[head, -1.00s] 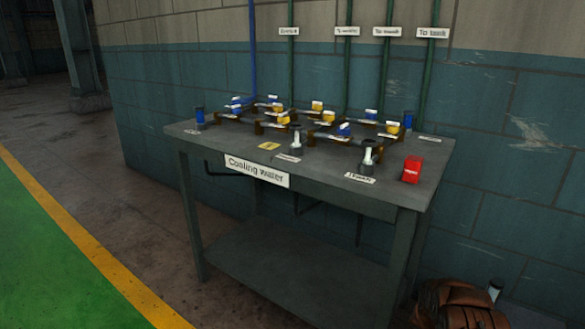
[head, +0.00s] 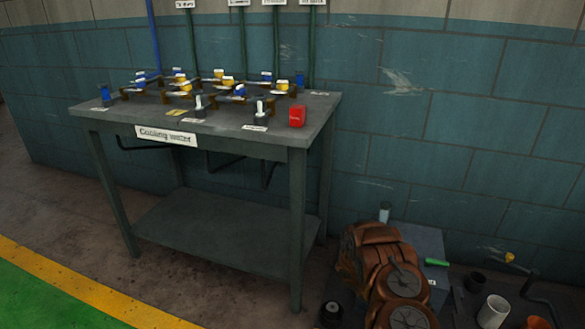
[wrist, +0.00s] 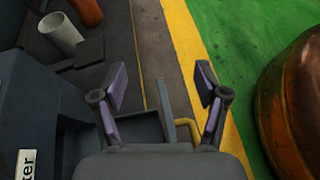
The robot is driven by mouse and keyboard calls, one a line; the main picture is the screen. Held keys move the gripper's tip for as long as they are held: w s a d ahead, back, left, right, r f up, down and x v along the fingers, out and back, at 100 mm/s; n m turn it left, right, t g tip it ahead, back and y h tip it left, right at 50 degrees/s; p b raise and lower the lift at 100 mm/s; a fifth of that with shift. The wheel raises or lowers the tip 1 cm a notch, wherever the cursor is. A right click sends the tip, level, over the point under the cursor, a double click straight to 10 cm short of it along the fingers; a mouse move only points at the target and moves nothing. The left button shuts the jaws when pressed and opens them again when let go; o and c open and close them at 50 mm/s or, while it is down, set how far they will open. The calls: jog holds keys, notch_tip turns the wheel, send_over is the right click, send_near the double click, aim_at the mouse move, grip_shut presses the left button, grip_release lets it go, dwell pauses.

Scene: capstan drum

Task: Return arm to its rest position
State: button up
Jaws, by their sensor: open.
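My gripper (wrist: 162,88) shows in the wrist view with its two fingers spread apart and nothing between them. It is open and points toward the dark floor and a yellow line. A yellow bent piece (wrist: 187,128) shows low between the fingers, partly hidden by the gripper body; I cannot tell if it is near or far. I cannot make out my gripper in the head view.
A grey table (head: 215,137) with blue and yellow valves and a red block (head: 297,116) stands against the blue wall. A brown machine (head: 385,268) is at the lower right, near a white cup (head: 492,312). In the wrist view, a copper-coloured rounded body (wrist: 292,110) is at right.

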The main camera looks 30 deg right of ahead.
jog(key=w+a+r+m+t+y+p, duration=0.15)
jog(key=a+r+p, duration=0.35)
jog(key=r, duration=0.9)
jog(key=w+a+r+m+p, duration=0.2)
jog(key=a+r+p, duration=0.3)
jog(key=r, duration=0.9)
jog(key=w+a+r+m+t+p, duration=0.15)
jog(key=a+r+p, duration=0.3)
jog(key=r, duration=0.95)
jog(key=s+a+r+t+y+p, duration=0.1)
jog(key=s+a+r+t+p, duration=0.1)
jog(key=a+r+p, duration=0.3)
jog(key=s+a+r+t+y+p, duration=0.2)
jog(key=s+a+r+p, duration=0.3)
jog(key=a+r, duration=0.8)
jog(key=s+a+r+m+t+y+p, duration=0.1)
jog(key=s+a+r+p, duration=0.3)
jog(key=a+r, duration=0.5)
jog(key=a+t+y+p, duration=0.1)
jog(key=a+p, duration=0.1)
jog(key=a, duration=0.3)
jog(key=shift+s+r+p, duration=0.25)
jog(key=shift+r+p, duration=0.05)
jog(key=shift+p, duration=0.05)
jog(key=shift+a+y, duration=0.1)
jog(key=shift+y, duration=0.15)
jog(key=shift+c, duration=0.3)
